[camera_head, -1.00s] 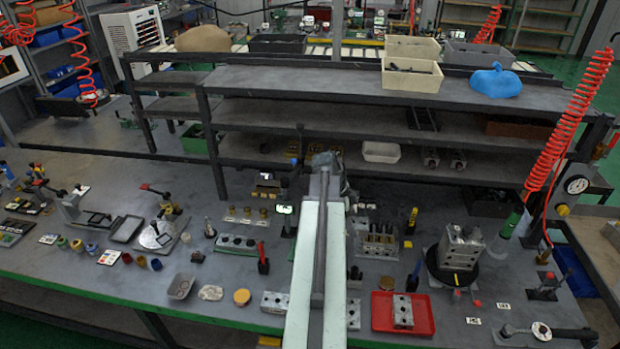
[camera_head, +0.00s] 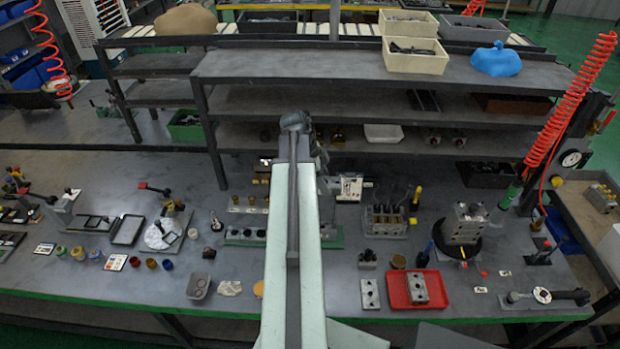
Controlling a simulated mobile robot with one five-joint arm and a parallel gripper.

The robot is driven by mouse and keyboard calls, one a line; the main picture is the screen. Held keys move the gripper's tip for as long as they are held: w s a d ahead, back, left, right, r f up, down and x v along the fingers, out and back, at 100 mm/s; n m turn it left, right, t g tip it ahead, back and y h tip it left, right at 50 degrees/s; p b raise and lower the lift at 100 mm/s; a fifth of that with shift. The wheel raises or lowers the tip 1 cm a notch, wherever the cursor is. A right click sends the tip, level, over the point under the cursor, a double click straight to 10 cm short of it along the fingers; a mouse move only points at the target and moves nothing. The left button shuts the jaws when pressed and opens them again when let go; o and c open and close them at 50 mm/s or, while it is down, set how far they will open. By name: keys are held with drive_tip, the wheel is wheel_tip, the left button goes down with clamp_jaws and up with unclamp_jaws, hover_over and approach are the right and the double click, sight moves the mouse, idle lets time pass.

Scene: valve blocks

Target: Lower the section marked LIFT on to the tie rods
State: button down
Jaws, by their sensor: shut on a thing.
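My arm reaches up the middle of the picture. Dark wrist parts show beside its far end, but the jaws are hidden behind the arm, and so is anything between them. No marking LIFT can be read anywhere. A grey block with several upright rods or bores (camera_head: 386,220) stands on the bench just right of my arm; I cannot tell whether these are the tie rods. A taller grey block stack (camera_head: 466,222) stands on a dark round base farther right.
A red tray (camera_head: 393,302) holding a grey block sits near the bench's front edge, with another grey block (camera_head: 370,294) beside it. A shelf rack (camera_head: 360,98) spans the back. A red coiled hose hangs at right.

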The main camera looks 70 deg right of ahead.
drive_tip(key=shift+s, duration=0.15)
drive_tip(key=shift+w+f, duration=0.15)
drive_tip(key=shift+w, duration=0.15)
wheel_tip(320, 180, down, 6)
drive_tip(key=b, duration=0.6)
drive_tip(key=shift+s+r, duration=0.1)
drive_tip(key=shift+r, duration=0.15)
idle(0.9)
drive_tip(key=shift+f+b, duration=5.65)
drive_tip(key=shift+f, duration=0.05)
drive_tip(key=shift+c, duration=2.4)
unclamp_jaws()
